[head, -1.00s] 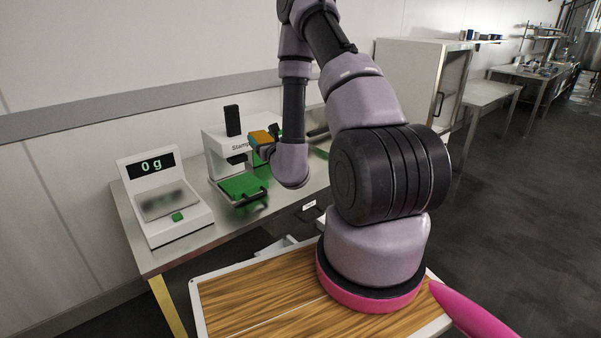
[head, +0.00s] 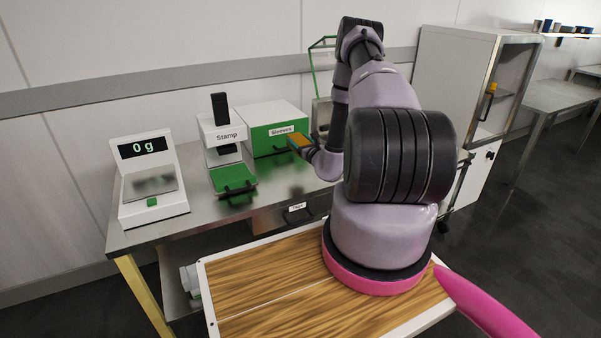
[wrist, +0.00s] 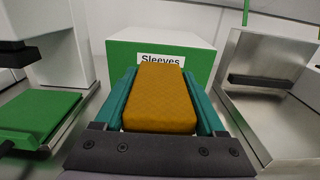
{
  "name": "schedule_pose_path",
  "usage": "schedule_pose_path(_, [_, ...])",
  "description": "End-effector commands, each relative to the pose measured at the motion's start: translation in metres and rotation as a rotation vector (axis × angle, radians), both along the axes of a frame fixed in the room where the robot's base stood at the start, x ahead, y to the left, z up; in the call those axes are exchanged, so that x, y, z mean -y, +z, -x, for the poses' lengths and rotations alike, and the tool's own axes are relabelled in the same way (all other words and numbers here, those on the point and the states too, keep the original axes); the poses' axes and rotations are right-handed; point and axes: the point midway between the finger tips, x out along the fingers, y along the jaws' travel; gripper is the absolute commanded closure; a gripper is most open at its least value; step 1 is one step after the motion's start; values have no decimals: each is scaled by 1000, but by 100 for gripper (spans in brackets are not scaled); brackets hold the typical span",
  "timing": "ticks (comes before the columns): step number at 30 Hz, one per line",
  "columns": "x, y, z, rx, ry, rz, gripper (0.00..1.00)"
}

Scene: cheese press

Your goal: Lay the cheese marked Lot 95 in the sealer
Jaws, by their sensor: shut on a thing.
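My gripper (wrist: 160,108) is shut on an orange-brown block of cheese (wrist: 155,95), held between its two teal fingers. No lot mark can be read on the face in view. In the head view the cheese (head: 299,142) shows at the end of my arm, above the bench in front of the Sleeves box. A metal machine with a green bar frame (head: 322,112), possibly the sealer, stands right of the Sleeves box, partly hidden by my arm. In the wrist view its metal tray (wrist: 275,125) lies to the right of my gripper.
The green-fronted Sleeves box (head: 275,128) stands straight ahead of my gripper. The Stamp press (head: 228,150) with its green plate is to the left. A scale (head: 150,183) reading 0 g is at the far left. A cabinet (head: 465,80) stands at the right.

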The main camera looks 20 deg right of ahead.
Motion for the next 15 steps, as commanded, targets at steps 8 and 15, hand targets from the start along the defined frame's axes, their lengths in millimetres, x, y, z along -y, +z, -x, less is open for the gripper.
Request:
schedule_pose_path(8, [5,-49,-1,-2,2,1,100])
schedule_pose_path(15, [5,-69,-1,-1,1,1,100])
